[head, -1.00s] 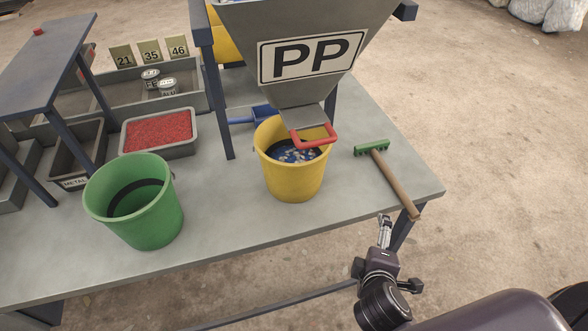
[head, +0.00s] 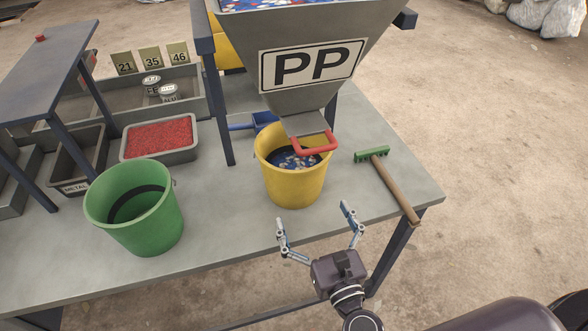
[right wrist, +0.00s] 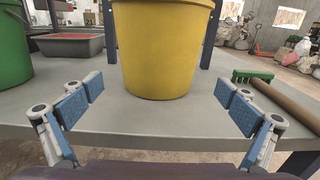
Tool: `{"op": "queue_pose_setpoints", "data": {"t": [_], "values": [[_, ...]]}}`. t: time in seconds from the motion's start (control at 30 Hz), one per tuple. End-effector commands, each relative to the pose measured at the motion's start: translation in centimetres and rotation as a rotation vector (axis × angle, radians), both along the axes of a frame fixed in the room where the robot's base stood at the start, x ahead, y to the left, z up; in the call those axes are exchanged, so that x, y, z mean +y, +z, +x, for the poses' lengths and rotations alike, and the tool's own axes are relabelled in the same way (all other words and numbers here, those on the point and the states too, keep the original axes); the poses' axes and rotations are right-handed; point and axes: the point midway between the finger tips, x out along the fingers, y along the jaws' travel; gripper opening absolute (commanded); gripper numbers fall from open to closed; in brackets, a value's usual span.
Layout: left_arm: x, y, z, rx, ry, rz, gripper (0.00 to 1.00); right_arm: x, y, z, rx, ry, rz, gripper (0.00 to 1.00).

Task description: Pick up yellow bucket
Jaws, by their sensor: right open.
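The yellow bucket (head: 292,183) stands upright on the grey table under the PP hopper's outlet, with blue and pale flakes inside. It also shows in the right wrist view (right wrist: 162,48), centred between the finger pads, with its top cut off. My right gripper (head: 313,218) is open and empty at the table's front edge, in front of the bucket and apart from it. Its fingers are spread to either side in the right wrist view (right wrist: 158,106). My left gripper is not in view.
A green bucket (head: 150,228) stands left of the yellow one. The hopper (head: 297,90) with its red handle (head: 316,148) hangs over the bucket's rim. A green rake (head: 396,190) lies to the right.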

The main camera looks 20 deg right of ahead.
Motion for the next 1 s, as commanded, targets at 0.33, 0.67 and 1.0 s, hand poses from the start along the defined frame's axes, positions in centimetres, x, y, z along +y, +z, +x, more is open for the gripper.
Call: {"op": "queue_pose_setpoints", "data": {"t": [0.33, 0.67, 1.0], "values": [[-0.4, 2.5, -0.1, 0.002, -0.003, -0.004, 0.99, 0.5, 1.0, 4.4, -0.001, -0.004, 0.007, 1.00], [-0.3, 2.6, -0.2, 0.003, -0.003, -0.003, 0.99, 0.5, 0.5, 6.1, 0.001, -0.003, 0.007, 1.00], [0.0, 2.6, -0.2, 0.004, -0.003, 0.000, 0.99, 0.5, 0.6, 6.1, 0.000, -0.003, 0.007, 0.72]]}}
